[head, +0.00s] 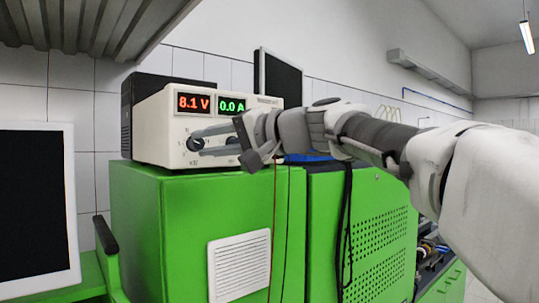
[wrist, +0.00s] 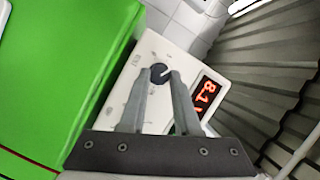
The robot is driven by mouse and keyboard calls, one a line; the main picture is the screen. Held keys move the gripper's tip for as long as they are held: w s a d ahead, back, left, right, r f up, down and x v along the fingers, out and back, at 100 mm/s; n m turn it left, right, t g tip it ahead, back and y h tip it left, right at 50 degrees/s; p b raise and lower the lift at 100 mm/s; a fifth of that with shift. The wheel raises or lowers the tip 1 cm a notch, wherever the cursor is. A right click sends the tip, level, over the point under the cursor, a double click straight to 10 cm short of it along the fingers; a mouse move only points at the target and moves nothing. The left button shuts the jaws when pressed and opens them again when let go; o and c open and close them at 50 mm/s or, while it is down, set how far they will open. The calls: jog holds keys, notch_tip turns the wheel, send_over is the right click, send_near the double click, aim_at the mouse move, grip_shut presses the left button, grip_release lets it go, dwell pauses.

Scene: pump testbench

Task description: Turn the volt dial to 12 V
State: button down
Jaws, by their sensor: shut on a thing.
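The power supply (head: 155,125) is a cream box on top of the green cabinet. Its red display (head: 194,103) reads 8.1 V and its green display (head: 232,105) reads 0.0 A. In the wrist view the red display (wrist: 204,93) also shows, turned on its side. The volt dial (wrist: 160,74) is a dark round knob with a light pointer line. My gripper (head: 194,144) reaches the panel from the right and its fingertips are at the dial. In the wrist view my gripper (wrist: 160,73) has its two fingers on either side of the dial, shut on it.
The green cabinet (head: 150,215) stands below, with a white vent (head: 240,265) on its front. A dark monitor (head: 278,80) stands behind the supply. A white-framed screen (head: 38,210) is at the left. Dark cables (head: 346,210) hang below my arm.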

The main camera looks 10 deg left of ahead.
jog(key=m+b, duration=0.1)
jog(key=m, duration=0.1)
jog(key=m+y+b, duration=0.1)
jog(key=b, duration=0.1)
jog(key=shift+f+m+y, duration=0.3)
jog(key=shift+f+m, duration=0.05)
jog(key=shift+m, duration=0.05)
jog(key=shift+m+t+y+b, duration=0.3)
jog(key=shift+m+y+b, duration=0.2)
jog(key=shift+m+b, duration=0.6)
jog(key=shift+r, duration=0.1)
jog(key=c, duration=0.6)
grip_release()
jog(key=shift+c, duration=0.2)
jog(key=shift+d+m, duration=0.1)
jog(key=shift+m, duration=0.2)
jog(key=b+v, duration=0.2)
jog(key=v, duration=1.5)
jog(key=shift+s+b, duration=0.2)
jog(key=shift+b, duration=0.1)
